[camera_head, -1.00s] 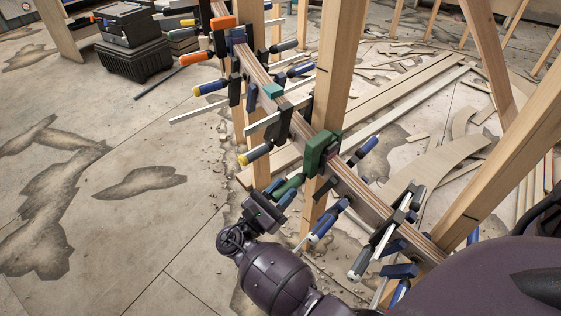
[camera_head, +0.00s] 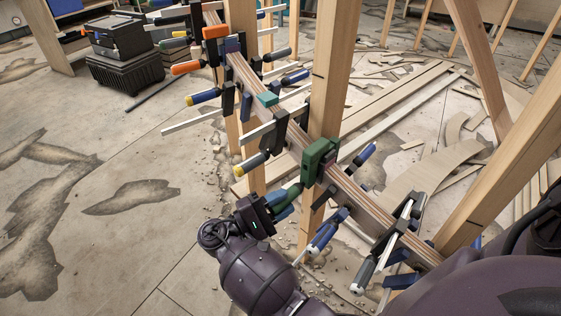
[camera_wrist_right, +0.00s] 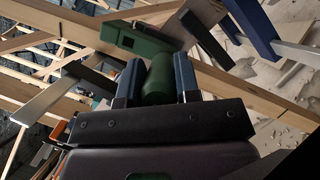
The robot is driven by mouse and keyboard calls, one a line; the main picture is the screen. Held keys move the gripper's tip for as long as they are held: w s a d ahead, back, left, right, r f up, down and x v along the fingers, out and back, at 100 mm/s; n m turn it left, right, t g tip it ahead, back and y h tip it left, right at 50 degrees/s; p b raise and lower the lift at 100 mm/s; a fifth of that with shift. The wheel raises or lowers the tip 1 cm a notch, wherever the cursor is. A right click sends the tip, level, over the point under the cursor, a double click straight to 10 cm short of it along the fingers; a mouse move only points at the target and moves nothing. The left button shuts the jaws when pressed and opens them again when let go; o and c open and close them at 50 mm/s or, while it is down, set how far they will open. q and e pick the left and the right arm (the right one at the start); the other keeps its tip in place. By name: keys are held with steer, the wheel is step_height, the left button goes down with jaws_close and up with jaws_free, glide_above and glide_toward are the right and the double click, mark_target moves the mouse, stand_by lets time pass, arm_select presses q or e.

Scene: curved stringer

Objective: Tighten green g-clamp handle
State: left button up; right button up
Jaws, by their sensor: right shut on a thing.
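The green g-clamp (camera_head: 318,156) is fixed on the curved wooden stringer (camera_head: 345,184) beside an upright post, near the middle of the head view. Its green handle (camera_head: 292,192) points down and left from the clamp. My right gripper (camera_head: 278,203) is at the handle's lower end, shut on it. In the right wrist view the green handle (camera_wrist_right: 158,80) sits between the two blue finger pads of my right gripper (camera_wrist_right: 157,84), with the green clamp body (camera_wrist_right: 135,38) beyond. The handle's end is hidden by the gripper. My left gripper is not in view.
Several other clamps line the stringer, including an orange one (camera_head: 214,32) farther up and blue-handled ones (camera_head: 328,232) just right of my right gripper. Wooden posts (camera_head: 330,75) stand close by. Plywood scraps (camera_head: 440,160) lie behind. The floor at left is mostly clear.

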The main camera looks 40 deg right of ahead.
steer(key=m+y, duration=0.1)
steer(key=m, duration=0.3)
steer(key=shift+g, duration=0.3)
steer(key=m+y, duration=0.1)
steer(key=m, duration=0.2)
steer(key=shift+f+m+y, duration=0.1)
steer(key=shift+m+y, duration=0.2)
steer(key=m+t+y, duration=0.1)
steer(key=m, duration=0.1)
steer(key=m+t+y, duration=0.1)
steer(key=m, duration=0.2)
steer(key=shift+f, duration=0.1)
steer(key=o, duration=0.9)
